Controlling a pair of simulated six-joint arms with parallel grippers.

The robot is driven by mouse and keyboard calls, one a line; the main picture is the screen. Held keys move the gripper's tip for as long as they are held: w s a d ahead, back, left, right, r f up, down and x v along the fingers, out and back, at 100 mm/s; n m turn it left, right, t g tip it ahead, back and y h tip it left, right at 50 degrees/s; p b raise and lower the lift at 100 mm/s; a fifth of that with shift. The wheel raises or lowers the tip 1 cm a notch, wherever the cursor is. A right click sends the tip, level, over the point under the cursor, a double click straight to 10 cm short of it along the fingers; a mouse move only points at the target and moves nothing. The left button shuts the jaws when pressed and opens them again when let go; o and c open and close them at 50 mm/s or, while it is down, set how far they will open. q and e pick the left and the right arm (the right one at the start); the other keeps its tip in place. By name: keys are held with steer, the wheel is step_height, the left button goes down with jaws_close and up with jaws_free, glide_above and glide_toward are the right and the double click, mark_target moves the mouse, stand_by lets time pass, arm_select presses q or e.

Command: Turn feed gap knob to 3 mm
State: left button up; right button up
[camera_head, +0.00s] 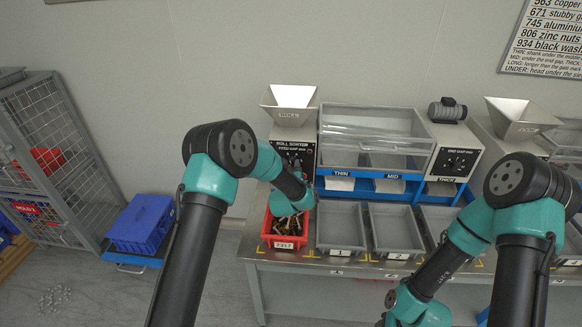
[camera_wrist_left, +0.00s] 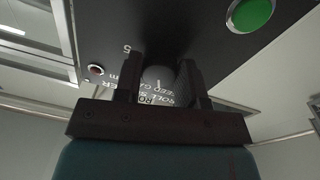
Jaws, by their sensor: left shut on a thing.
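The feed gap knob (camera_wrist_left: 158,76) is a dark round knob with a light pointer line, on the black panel of the roll sorter (camera_head: 292,133). In the left wrist view the panel lettering appears upside down, and a "5" mark shows near the left finger. My left gripper (camera_wrist_left: 160,63) has one finger on each side of the knob and is shut on it. In the head view my left gripper (camera_head: 299,167) is at the panel, and my own arm hides the knob. My right gripper (camera_head: 400,318) is low at the bottom edge, partly cut off, its fingers unclear.
A green button (camera_wrist_left: 250,14) and a small red light (camera_wrist_left: 95,70) are on the panel beside the fingers. A red bin (camera_head: 284,241) of parts stands below my left wrist. Grey bins (camera_head: 341,246) stand to its right. A second knob box (camera_head: 456,158) stands farther right.

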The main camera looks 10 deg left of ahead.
arm_select(q)
steer(key=shift+n, duration=0.6)
steer(key=o, duration=0.9)
steer(key=shift+s, duration=0.1)
steer(key=s, duration=1.1)
steer(key=s+f, duration=0.1)
steer(key=s, duration=0.5)
steer(key=shift+s+d, duration=0.1)
steer(key=shift+d, duration=0.15)
